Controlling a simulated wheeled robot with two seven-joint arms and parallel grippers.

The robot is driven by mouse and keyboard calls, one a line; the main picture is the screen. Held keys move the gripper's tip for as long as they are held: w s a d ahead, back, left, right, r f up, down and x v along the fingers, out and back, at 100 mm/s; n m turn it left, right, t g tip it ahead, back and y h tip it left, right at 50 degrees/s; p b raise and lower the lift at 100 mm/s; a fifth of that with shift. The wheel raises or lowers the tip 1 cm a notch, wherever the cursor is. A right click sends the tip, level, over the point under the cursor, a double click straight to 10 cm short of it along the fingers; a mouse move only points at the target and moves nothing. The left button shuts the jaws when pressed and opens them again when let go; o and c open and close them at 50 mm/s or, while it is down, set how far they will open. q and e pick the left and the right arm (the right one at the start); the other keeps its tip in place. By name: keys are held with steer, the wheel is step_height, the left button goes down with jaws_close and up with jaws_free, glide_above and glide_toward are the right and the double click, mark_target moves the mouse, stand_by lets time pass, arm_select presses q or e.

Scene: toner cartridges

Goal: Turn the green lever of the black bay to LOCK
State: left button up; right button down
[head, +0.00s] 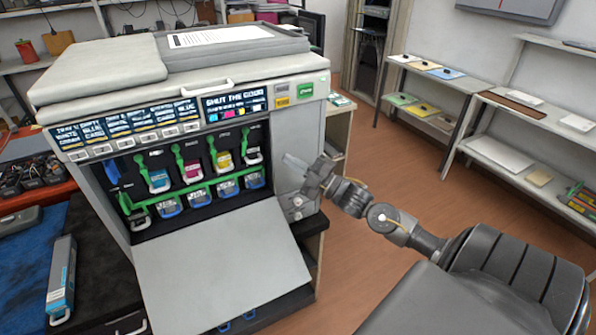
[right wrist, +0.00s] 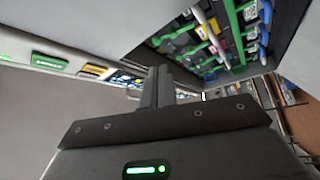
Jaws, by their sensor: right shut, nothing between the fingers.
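The printer's front door (head: 222,262) hangs open, showing a row of cartridge bays with green levers. The rightmost upper bay holds a dark grey cartridge (head: 253,157), which looks like the black one. Its green lever (head: 246,137) stands roughly upright; its exact setting is too small to tell. Yellow (head: 224,159), magenta (head: 191,172) and cyan (head: 159,180) cartridges sit to its left. My right gripper (head: 290,161) is shut and empty, right of the bay opening by the printer's front corner, apart from the lever. Its fingers (right wrist: 158,86) also show in the right wrist view. My left gripper is not in view.
A green crossbar (head: 190,191) runs below the upper bays, above several blue-handled units. The printer's display (head: 235,105) reads "SHUT THE DOOR". A long box (head: 62,277) lies on the left table. Shelves stand at the right; floor between is clear.

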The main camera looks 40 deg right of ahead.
steer(key=shift+v, duration=0.85)
steer(key=shift+r, duration=0.1)
